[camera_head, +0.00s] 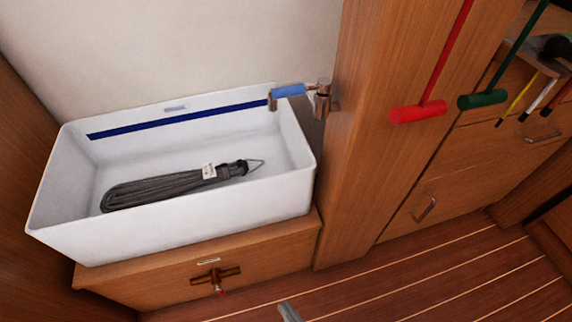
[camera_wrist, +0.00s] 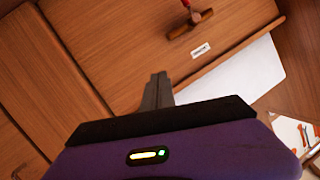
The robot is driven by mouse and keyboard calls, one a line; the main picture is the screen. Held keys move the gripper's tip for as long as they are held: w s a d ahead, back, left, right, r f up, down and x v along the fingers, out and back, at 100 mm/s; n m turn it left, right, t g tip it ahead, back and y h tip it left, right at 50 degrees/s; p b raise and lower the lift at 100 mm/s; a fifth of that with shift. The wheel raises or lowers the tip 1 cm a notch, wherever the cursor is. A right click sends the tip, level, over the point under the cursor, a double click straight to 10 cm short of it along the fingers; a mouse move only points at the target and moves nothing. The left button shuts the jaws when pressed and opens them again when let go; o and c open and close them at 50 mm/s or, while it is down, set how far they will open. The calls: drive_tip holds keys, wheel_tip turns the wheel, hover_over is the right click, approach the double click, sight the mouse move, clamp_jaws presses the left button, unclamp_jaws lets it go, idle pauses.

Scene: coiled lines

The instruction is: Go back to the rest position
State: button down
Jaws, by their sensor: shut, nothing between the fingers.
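My gripper (camera_wrist: 158,92) shows in the wrist view with its dark fingers together and nothing between them. It is in front of the wooden cabinet front, apart from the wooden cross handle (camera_wrist: 190,22). In the head view a grey tip at the bottom edge may be part of my arm or gripper; the rest of the arm is out of frame. A coiled dark grey line (camera_head: 170,187) with a white tag lies in the white basin (camera_head: 190,223), away from my gripper.
The basin stands on a wooden base with the cross handle (camera_head: 216,275) on its front. A metal fitting with a blue sleeve (camera_head: 290,91) juts over the basin. Red (camera_head: 418,111) and green (camera_head: 482,99) mallet-like tools hang right. Planked floor (camera_head: 400,285) is open in front.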

drive_tip(key=s+d+r+m+t+h, duration=0.1)
drive_tip(key=s+d+r+h, duration=0.2)
drive_tip(key=s+d+r, duration=0.35)
drive_tip(key=s+d+r+m+h, duration=0.1)
drive_tip(key=s+d+r+h, duration=0.2)
drive_tip(key=d+r, duration=0.5)
drive_tip(key=s+d+r+m+t+h, duration=0.1)
drive_tip(key=s+d+r+h, duration=0.3)
drive_tip(key=r, duration=0.4)
wheel_tip(320, 180, up, 34)
drive_tip(key=y+p, duration=0.1)
drive_tip(key=p, duration=3.3)
drive_tip(key=shift+d+r+y, duration=0.15)
drive_tip(key=shift+d+y, duration=0.15)
drive_tip(key=shift+d, duration=0.15)
drive_tip(key=shift+w, duration=0.1)
